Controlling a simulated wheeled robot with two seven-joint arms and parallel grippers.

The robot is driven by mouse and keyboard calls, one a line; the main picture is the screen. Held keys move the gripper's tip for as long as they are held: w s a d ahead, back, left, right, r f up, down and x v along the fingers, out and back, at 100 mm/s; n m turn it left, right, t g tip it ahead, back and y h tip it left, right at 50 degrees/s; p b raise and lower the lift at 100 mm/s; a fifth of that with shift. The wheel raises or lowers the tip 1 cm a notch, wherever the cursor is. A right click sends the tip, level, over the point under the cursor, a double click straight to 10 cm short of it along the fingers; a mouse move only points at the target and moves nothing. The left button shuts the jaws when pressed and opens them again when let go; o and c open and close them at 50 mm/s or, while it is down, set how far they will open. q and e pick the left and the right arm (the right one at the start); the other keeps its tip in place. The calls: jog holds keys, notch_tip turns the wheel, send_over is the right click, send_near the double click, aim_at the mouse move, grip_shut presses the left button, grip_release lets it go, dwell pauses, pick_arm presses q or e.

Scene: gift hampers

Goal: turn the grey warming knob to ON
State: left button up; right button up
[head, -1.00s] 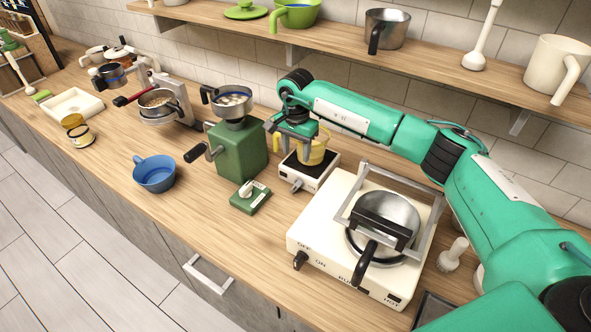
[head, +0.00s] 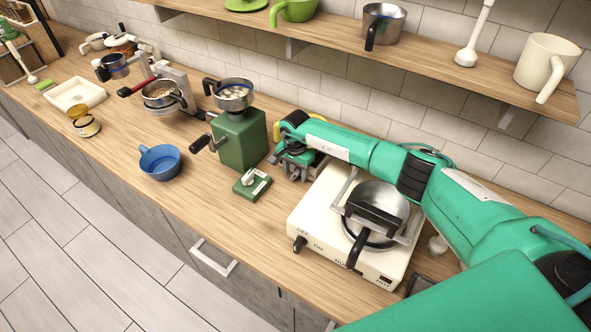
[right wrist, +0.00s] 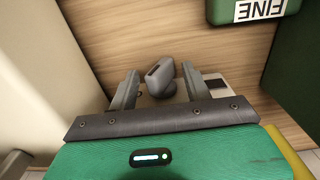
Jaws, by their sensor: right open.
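The grey warming knob (right wrist: 160,76) shows in the right wrist view, standing at the front of the small white warmer (right wrist: 214,84). My right gripper (right wrist: 160,88) is open, with one finger on each side of the knob; I cannot tell whether either finger touches it. In the head view my right gripper (head: 294,170) is low over the warmer, and the arm and hand hide the knob and most of the warmer. The knob's ON and OFF marks cannot be read. My left gripper is not in view.
A white hot plate (head: 300,222) with a pan and grey frame stands right of the gripper. A green grinder (head: 240,140) and a green dial box (head: 252,185) stand to the left. A yellow thing (right wrist: 288,150) is close behind the hand. A shelf (head: 420,62) runs above.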

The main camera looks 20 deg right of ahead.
jog(key=c, duration=1)
grip_shut()
jog(key=shift+s+f, duration=0.2)
jog(key=o, duration=1)
grip_release()
jog(key=shift+w+d+r, duration=0.1)
jog(key=shift+r, duration=0.15)
